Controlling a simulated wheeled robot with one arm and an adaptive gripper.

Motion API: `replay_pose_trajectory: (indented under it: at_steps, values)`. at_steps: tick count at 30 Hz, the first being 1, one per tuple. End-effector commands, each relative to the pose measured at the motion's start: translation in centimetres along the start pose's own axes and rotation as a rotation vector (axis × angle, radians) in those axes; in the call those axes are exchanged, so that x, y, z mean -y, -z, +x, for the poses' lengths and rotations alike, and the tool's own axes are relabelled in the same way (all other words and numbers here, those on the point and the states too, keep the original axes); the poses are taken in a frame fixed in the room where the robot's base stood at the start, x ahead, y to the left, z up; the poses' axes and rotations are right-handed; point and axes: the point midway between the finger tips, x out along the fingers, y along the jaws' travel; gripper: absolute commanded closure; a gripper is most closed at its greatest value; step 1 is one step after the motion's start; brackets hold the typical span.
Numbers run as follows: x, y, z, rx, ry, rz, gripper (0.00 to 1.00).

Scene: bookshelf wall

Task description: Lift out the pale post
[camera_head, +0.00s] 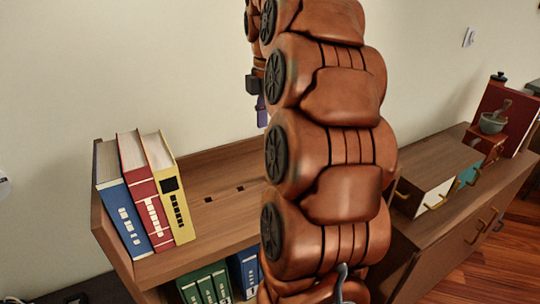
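My orange-brown arm fills the middle of the view and hides much of the shelf and wall behind it. A small part of my gripper (254,86) shows as a dark piece at the arm's left edge, above the shelf top; its fingers are mostly hidden. A small lavender and pale piece (262,111) hangs just below it, and I cannot tell whether it is the pale post or part of the gripper. No post is clearly seen on the shelf. Two small dark square holes (208,199) (240,188) are in the bare wooden top (215,178).
Blue (123,205), red (143,190) and yellow (169,190) books stand at the shelf's left end. Green books (205,287) sit below. At right, a low cabinet (455,230) carries a pale drawer box (433,195), a mortar (492,122) and a red book (515,110).

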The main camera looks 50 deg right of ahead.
Motion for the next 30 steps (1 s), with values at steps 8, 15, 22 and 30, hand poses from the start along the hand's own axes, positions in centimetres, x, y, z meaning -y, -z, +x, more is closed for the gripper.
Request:
replay_pose_trajectory:
  at_steps: [8, 15, 22, 30]
  values:
    - [0.4, -0.2, 1.7, -0.001, 0.002, 0.001, 0.43]
    - [0.3, -0.1, 3.5, 0.000, 0.001, 0.000, 0.43]
    - [0.3, -0.1, 3.9, 0.000, -0.001, 0.000, 0.43]
    - [0.3, -0.1, 4.0, 0.000, -0.001, 0.000, 0.56]
